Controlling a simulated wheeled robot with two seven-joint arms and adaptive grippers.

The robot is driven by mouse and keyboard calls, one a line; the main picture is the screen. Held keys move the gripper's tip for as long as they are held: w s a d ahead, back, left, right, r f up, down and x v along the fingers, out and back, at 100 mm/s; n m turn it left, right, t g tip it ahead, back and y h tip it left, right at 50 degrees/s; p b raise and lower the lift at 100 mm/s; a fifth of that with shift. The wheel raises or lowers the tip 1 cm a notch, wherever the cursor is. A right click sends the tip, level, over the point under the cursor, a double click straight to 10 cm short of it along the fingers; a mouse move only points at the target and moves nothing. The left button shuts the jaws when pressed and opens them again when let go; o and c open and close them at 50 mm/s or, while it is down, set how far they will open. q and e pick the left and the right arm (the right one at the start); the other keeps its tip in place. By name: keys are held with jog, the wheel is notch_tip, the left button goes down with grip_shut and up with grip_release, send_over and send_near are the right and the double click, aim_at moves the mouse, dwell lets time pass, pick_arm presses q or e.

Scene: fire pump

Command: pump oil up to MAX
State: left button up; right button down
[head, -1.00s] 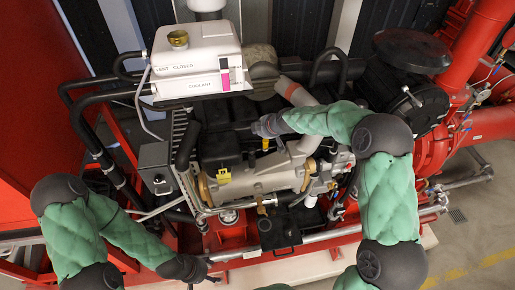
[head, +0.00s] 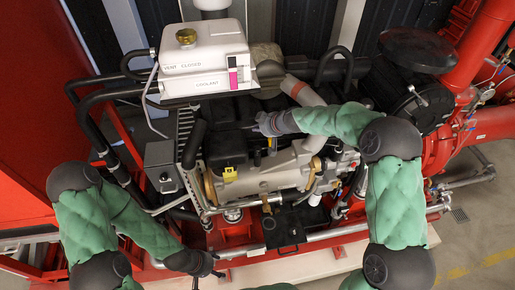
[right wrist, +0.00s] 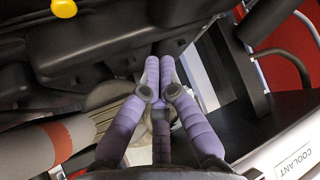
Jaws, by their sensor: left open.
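The engine (head: 265,178) fills the middle of the head view. A yellow cap (head: 230,174) sits on its front left, and a small yellow upright part (head: 272,143) stands behind it. A black box-like part (head: 284,226) with a front handle is at the engine's front. I cannot tell which part is the oil pump, and no MAX mark is legible. My right gripper (head: 262,124) is over the engine's dark top; in the right wrist view its purple fingers (right wrist: 159,65) meet at the tips with nothing seen between them. My left gripper (head: 214,268) is open at the front left, near the red frame.
A white coolant tank (head: 203,60) with a pink gauge (head: 233,76) stands behind left. Black hoses (head: 95,115) run down its left side. A round black air filter (head: 417,50) and red pipes (head: 488,50) are at right. Grey floor is open at lower right.

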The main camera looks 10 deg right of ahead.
aim_at(256, 148)
notch_tip(256, 148, down, 8)
jog(key=b, duration=0.6)
jog(key=shift+b, duration=0.3)
jog(key=shift+f+b, duration=0.3)
jog(key=shift+b, duration=0.1)
dwell(0.7)
jog(key=shift+f+b, duration=0.4)
jog(key=shift+b, duration=0.3)
jog(key=shift+s+f+b, duration=0.1)
jog(key=shift+f+b, duration=1)
jog(key=shift+b, duration=0.05)
dwell(1.3)
dwell(0.4)
jog(key=shift+r+p, duration=1)
jog(key=shift+r, duration=0.45)
jog(key=shift+r, duration=0.1)
